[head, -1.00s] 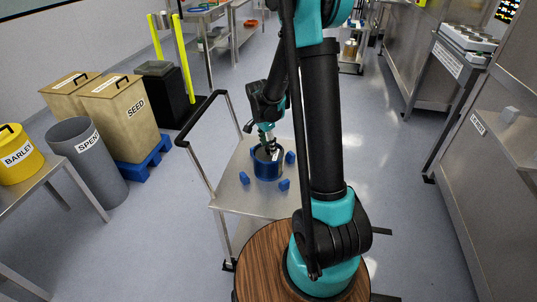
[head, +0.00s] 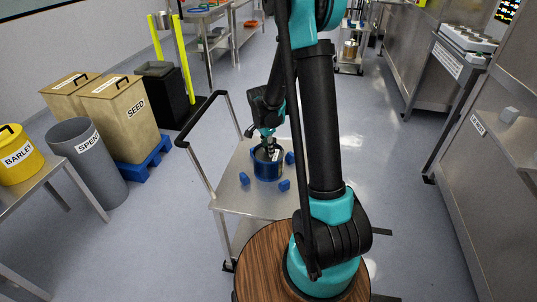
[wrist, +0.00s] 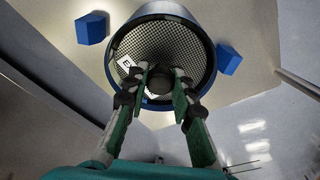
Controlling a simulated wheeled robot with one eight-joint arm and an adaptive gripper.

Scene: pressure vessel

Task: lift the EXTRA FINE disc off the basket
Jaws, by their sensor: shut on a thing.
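The blue round basket (head: 268,172) stands on the steel cart. In the wrist view its blue rim (wrist: 212,60) surrounds a mesh disc (wrist: 150,38). The disc carries a white label (wrist: 126,63), mostly covered, with only its first letter showing. My gripper (wrist: 161,72) is over the disc, its two fingers closed on the dark knob (wrist: 159,83) at the disc's near middle. In the head view my gripper (head: 268,144) points down into the basket's top. I cannot tell whether the disc is clear of the basket.
Several blue blocks (head: 244,178) stand on the cart top (head: 232,196) around the basket. The cart's black handle (head: 203,115) rises at its left. Bins and a barley bucket (head: 20,157) are farther left. Steel benches line the right, with clear floor between.

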